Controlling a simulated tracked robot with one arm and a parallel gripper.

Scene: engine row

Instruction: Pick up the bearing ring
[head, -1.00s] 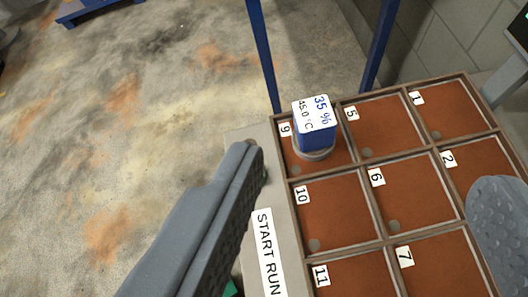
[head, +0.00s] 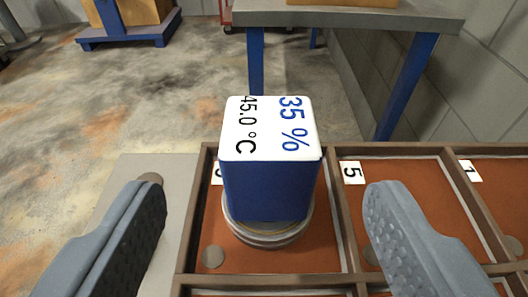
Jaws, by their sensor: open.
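A silver metal ring (head: 268,238), which looks like the bearing ring, lies in the upper-left compartment of the tray (head: 345,248). A blue block (head: 268,190) with a white top reading "35 %" and "45.0 °C" stands over the ring and hides its far part and middle. I cannot tell whether the block sits on the ring or inside it. My gripper (head: 264,188) is open and empty. Its left finger is over the grey plate left of the tray, its right finger over the compartment labelled 5. The block and ring appear between the fingers, apart from both.
The tray's raised dividers surround the ring's compartment. The compartments labelled 5 (head: 352,173) and 1 (head: 470,171) to the right show no parts. A grey bench (head: 345,18) with blue legs stands behind, by a block wall.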

